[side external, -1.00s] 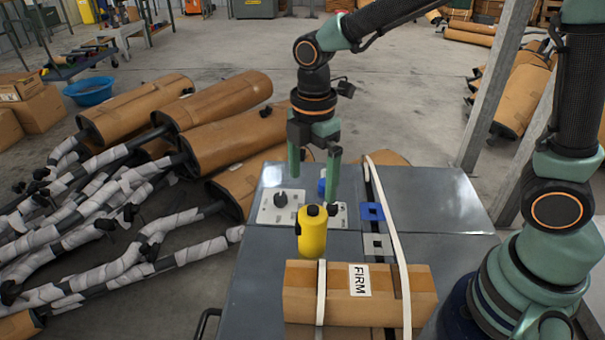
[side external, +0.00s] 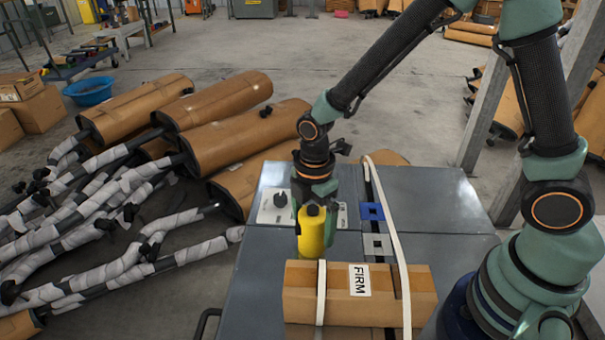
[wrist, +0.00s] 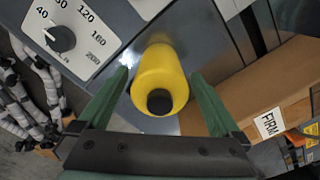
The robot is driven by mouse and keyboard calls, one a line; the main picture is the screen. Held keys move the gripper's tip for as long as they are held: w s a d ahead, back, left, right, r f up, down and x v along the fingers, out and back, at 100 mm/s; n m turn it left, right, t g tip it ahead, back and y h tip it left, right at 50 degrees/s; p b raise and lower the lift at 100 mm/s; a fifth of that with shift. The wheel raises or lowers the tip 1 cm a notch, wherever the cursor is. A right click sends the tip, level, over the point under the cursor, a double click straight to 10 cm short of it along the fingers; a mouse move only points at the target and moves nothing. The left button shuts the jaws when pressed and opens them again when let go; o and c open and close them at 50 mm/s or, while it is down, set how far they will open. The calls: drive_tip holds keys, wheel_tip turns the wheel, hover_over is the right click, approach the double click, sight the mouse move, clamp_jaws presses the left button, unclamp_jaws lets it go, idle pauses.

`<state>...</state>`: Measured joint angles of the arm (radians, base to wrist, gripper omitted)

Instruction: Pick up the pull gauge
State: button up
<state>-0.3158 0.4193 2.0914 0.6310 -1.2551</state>
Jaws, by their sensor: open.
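A yellow body with a black round cap, which I take to be the pull gauge (side external: 312,237), stands on the grey cabinet top behind the cardboard box in the side view. In the wrist view the yellow body (wrist: 160,72) sits between my two green fingers, its black cap towards the camera. My gripper (wrist: 160,80) is open, with one finger on each side and a visible gap at each. In the side view the gauge hides much of my fingers. A smaller yellow part shows beyond it in the wrist view; I cannot tell whether it belongs to the gauge.
A dial panel (side external: 276,208) lies beside the gauge. A strapped box marked FIRM (side external: 340,292) stands in front of it. A white strap (side external: 392,230) and blue and grey square plates (side external: 371,211) lie to the right. The grey top (side external: 435,200) is clear further right.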

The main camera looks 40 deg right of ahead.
drive_tip(key=c, duration=1.5)
